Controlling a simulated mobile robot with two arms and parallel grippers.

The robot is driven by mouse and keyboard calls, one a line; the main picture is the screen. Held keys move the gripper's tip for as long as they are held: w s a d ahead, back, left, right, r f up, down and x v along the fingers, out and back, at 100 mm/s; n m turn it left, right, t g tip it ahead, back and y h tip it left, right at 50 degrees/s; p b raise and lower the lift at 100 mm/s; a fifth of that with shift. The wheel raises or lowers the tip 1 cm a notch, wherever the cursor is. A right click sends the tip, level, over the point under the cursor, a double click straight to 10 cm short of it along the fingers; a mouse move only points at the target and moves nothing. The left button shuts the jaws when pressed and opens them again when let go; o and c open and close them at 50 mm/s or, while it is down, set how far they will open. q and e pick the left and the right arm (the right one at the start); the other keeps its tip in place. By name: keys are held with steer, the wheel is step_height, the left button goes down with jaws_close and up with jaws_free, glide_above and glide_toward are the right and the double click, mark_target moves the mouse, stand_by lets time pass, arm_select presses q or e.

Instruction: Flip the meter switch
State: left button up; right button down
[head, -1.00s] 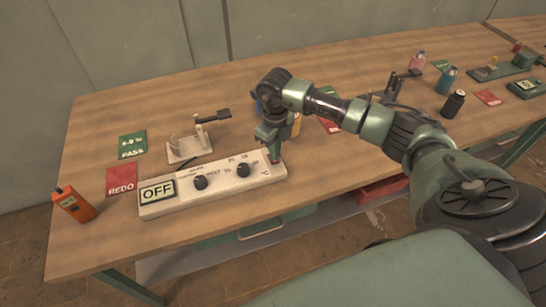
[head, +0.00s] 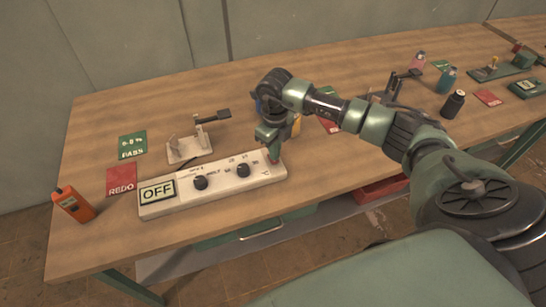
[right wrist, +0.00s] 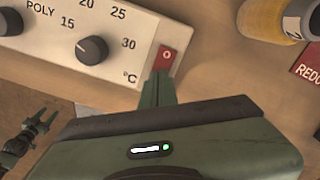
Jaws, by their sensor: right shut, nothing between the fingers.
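The meter (head: 222,190) is a long white box with two black knobs. Its display (head: 158,190) at the left end reads OFF. At its right end is a small red switch (right wrist: 166,57) marked with a circle, seen in the right wrist view. My right gripper (head: 272,155) is shut and empty, fingers pointing down at the red switch. In the right wrist view my gripper's fingertips (right wrist: 159,77) overlap the switch's lower edge; I cannot tell whether they touch it.
An orange handheld device (head: 74,204) and a red REDO card (head: 122,181) lie left of the meter. A green PASS card (head: 132,145) and a white stand (head: 190,148) are behind it. A yellow bottle (right wrist: 266,20) stands near my gripper.

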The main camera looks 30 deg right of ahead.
steer(key=shift+s+f+b, duration=0.1)
steer(key=shift+f+b, duration=0.8)
steer(key=shift+f, duration=0.1)
stand_by(0.9)
steer(key=shift+r, duration=0.1)
steer(key=shift+r+p, duration=0.75)
steer(key=shift+r, duration=0.1)
steer(key=shift+r+p, duration=1.55)
steer(key=shift+r, duration=1.05)
steer(key=shift+f, duration=0.1)
